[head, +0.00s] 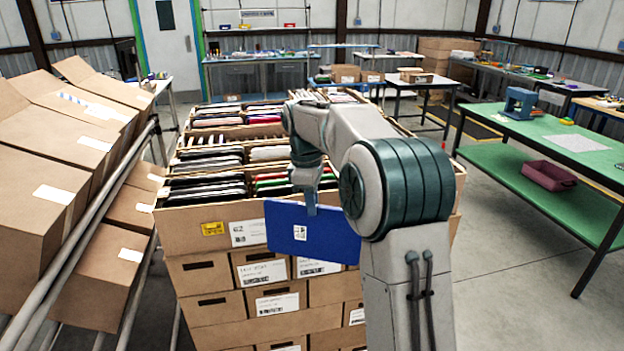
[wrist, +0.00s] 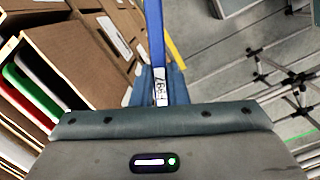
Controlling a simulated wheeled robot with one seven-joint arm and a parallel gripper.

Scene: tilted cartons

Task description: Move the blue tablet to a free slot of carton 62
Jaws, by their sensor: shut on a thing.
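The blue tablet (head: 330,238) is a flat blue slab with a white label, upright in front of the cartons in the head view. My gripper (head: 310,205) is shut on its top edge. In the wrist view the tablet (wrist: 156,45) shows edge-on between the fingers, with a small white label on it. Carton 62 (head: 190,240) is an open brown carton with a yellow sticker and a white "62" label, at the front of the stack. It holds dark tablets in the left part and red, green and white ones further right. The tablet and my arm hide part of its front and right side.
More open cartons (head: 243,130) filled with tablets stand behind it. Closed boxes (head: 266,301) are stacked below. Tilted cartons on a metal rack (head: 70,235) stand close on the left. A green table (head: 560,140) stands at right, with clear floor before it.

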